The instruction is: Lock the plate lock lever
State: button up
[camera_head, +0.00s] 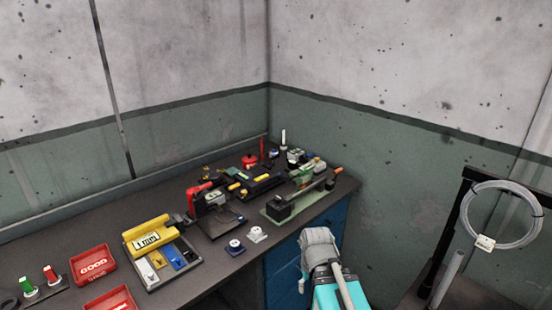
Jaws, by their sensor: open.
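No part in view can be surely told as the plate lock lever. A red lever-like clamp (198,189) stands on a dark fixture (225,222) in the middle of the bench. To its right, a green base plate (276,213) carries a dark block (282,206) and a long dark bar with an orange end (338,171). Whether either one is locked is too small to tell. My arm, grey and teal, rises at the bottom centre, in front of the bench's right end. No gripper fingers show, and nothing of my arm touches the fixtures.
A tray with a yellow piece and small parts (186,263) and red bins (92,263) lie on the bench's left. Two small round-topped pieces (235,247) sit near the front edge. Concrete walls close the back. A stand with a coiled hose (534,240) is at right.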

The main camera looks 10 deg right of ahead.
aim_at(274, 158)
jog(key=u, duration=0.1)
jog(key=i, duration=1)
jog(key=z, duration=0.05)
